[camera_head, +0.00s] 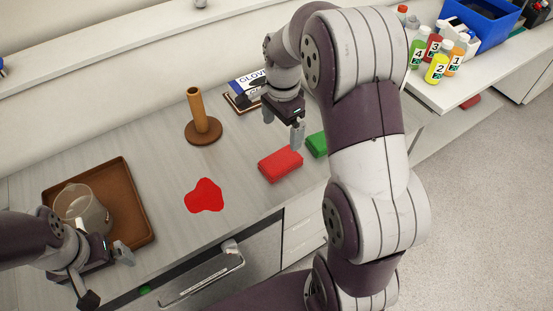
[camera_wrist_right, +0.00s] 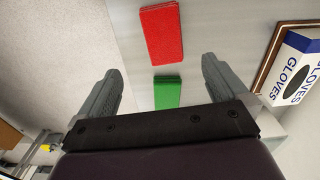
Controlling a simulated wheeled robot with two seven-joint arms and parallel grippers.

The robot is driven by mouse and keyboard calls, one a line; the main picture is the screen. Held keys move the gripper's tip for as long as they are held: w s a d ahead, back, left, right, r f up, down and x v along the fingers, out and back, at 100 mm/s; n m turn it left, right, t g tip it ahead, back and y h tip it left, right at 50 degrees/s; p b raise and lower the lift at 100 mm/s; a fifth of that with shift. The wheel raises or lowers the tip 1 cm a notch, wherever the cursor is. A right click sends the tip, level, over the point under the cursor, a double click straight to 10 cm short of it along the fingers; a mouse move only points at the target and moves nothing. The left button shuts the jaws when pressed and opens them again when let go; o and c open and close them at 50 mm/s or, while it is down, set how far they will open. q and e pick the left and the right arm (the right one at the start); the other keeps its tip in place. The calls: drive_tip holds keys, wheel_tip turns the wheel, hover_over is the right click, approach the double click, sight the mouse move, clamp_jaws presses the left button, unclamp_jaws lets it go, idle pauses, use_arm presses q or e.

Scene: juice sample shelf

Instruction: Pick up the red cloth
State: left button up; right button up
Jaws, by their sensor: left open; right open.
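The red cloth (camera_head: 280,165) is a folded, block-like pad lying flat on the counter, right of a flat red spill (camera_head: 205,196). In the right wrist view the red cloth (camera_wrist_right: 161,34) lies ahead of the fingers, at the top. My right gripper (camera_head: 284,128) is open and empty above the counter, behind the red cloth and apart from it. It also shows in the right wrist view (camera_wrist_right: 161,72). My left gripper (camera_head: 106,278) is open and empty at the lower left, in front of the brown tray, far from the cloth.
A green cloth (camera_head: 317,144) lies right of the red one, partly hidden by my right arm; it also shows in the wrist view (camera_wrist_right: 167,92). A wooden post holder (camera_head: 198,115), a glove box (camera_head: 246,86) and a brown tray (camera_head: 136,190) with a clear beaker (camera_head: 82,208) stand around.

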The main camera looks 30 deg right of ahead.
sight(281, 160)
drive_tip(key=f+p, duration=0.1)
drive_tip(key=f, duration=1)
drive_tip(key=shift+w+f+p, duration=0.2)
drive_tip(key=shift+f+p, duration=0.15)
drive_tip(key=shift+p, duration=0.05)
drive_tip(key=shift+w+d+f, duration=0.1)
drive_tip(key=shift+w+f, duration=0.05)
drive_tip(key=shift+f, duration=0.1)
drive_tip(key=c, duration=1.1)
